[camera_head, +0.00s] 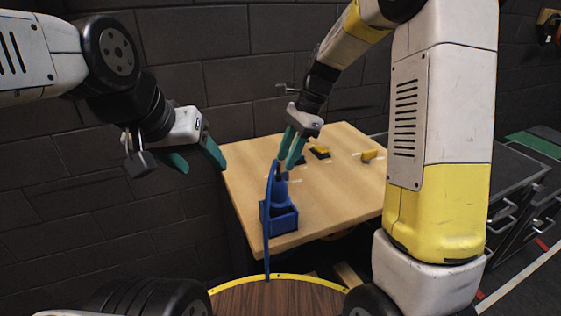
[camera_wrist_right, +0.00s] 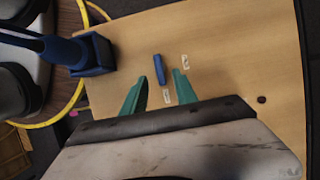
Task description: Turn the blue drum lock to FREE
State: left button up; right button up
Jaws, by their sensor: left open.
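A small blue bar-shaped knob (camera_wrist_right: 160,68) stands on the table top in the right wrist view, which I take for the blue drum lock. Two white labels lie by it, one beside it and one off its lower end; their words are too small to read. Part of it shows in the head view (camera_head: 300,160), behind my right gripper. My right gripper (camera_head: 287,164) is above the table, pointing down. Its teal fingers (camera_wrist_right: 158,84) are apart, with the knob beyond and roughly between their tips. My left gripper (camera_head: 203,170) is open and empty, off the table's left side.
A blue open box with a drum (camera_head: 280,216) and a tall thin blue bar stands at the table's front left. A dark red button (camera_wrist_right: 262,99) lies right of the knob. The table's front right is clear.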

aim_at(280, 173)
jog(key=x, duration=0.5)
grip_shut()
